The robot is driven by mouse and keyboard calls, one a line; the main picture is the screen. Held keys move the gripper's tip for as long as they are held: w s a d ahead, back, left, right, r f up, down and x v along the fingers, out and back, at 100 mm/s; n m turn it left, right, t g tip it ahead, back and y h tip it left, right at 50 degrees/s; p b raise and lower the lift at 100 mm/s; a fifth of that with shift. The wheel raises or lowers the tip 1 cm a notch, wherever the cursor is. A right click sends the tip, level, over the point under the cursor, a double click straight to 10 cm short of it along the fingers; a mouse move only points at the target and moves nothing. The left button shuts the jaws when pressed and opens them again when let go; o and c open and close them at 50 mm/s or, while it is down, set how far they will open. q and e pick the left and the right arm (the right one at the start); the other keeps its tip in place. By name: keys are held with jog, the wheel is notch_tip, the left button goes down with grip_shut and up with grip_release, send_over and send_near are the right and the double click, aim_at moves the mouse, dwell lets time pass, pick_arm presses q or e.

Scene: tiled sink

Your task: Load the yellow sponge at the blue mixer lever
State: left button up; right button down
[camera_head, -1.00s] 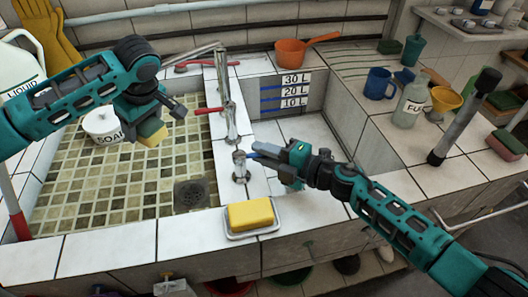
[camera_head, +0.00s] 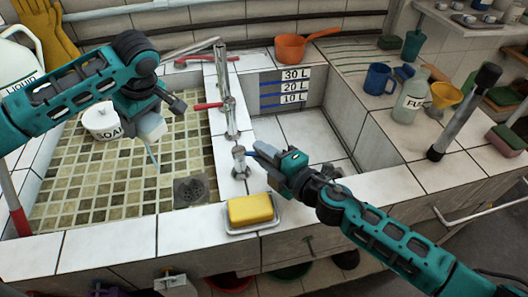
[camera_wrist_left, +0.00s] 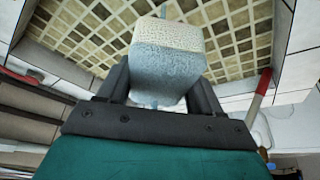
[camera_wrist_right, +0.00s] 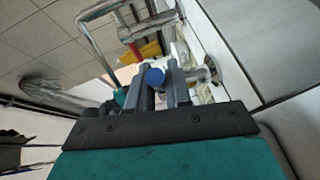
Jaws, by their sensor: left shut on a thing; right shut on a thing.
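A yellow sponge (camera_head: 250,209) lies in a white dish (camera_head: 232,235) on the front ledge. My left gripper (camera_head: 150,122) is shut on a sponge-like block (camera_head: 151,130) over the tiled basin. The block looks pale white and blue-grey, and a thin pale streak hangs below it. It also fills the jaws in the left wrist view (camera_wrist_left: 168,65). My right gripper (camera_head: 265,158) is shut on the blue mixer lever (camera_head: 253,153) at the divider's front tap. The lever's blue round end shows between the fingers in the right wrist view (camera_wrist_right: 155,76).
A chrome tap with red levers (camera_head: 227,100) stands on the divider. A drain (camera_head: 190,191) lies in the left basin. A white soap pot (camera_head: 100,120) is behind my left gripper. The deep right basin (camera_head: 300,130) is empty. A blue mug (camera_head: 380,79) and bottle (camera_head: 411,103) stand right.

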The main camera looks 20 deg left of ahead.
jog(key=c, duration=1.1)
grip_release()
jog(key=shift+c, duration=0.2)
jog(key=v, duration=1.2)
